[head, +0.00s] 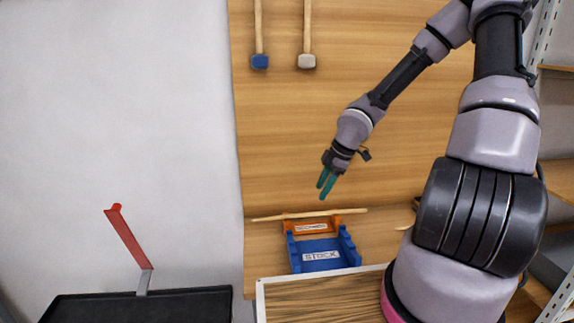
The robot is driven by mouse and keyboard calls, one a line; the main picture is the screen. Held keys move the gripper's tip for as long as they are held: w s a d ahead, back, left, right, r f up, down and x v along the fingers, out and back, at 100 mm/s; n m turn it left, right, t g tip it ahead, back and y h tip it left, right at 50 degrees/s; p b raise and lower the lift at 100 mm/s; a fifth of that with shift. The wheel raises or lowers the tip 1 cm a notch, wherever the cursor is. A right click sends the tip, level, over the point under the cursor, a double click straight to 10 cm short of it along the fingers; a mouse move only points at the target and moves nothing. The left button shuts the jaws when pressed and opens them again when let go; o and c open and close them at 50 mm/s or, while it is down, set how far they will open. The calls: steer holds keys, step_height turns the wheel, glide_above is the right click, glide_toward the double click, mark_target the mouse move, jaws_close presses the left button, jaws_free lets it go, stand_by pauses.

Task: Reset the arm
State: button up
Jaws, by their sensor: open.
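My gripper (326,187) has teal fingers that point downward with a narrow gap between them. It is open and holds nothing. It hangs in front of the wooden back panel (290,130), above a blue holder (321,256) and an orange holder (308,227). A thin light wooden stick (345,212) lies across the orange holder, below my fingertips and apart from them. My arm reaches in from the upper right, bent, with the forearm slanting down to the left.
Two hammers, one with a blue head (260,61) and one with a grey head (306,61), hang on the panel. A white-edged wooden surface (275,294) is at the bottom. A black tray (150,306) with a red-handled tool (128,238) is lower left. Shelving (556,180) stands at right.

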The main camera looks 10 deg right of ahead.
steer(key=s+d+r+m+h, duration=0.3)
steer(key=d+r+m, duration=0.15)
steer(key=r, duration=0.35)
steer(key=s+d+r+m+h, duration=0.35)
steer(key=r+m, duration=0.25)
steer(key=r, duration=0.3)
steer(key=s+a+r+m+t+y, duration=0.2)
steer(key=s+r+m, duration=0.3)
steer(key=r, duration=0.3)
steer(key=s+a+r+m+t+y, duration=0.2)
steer(key=s+r+m, duration=0.4)
steer(key=r, duration=0.3)
steer(key=shift+s+a+r+t+y, duration=0.25)
steer(key=shift+s+t+y, duration=0.25)
steer(key=shift+s, duration=0.4)
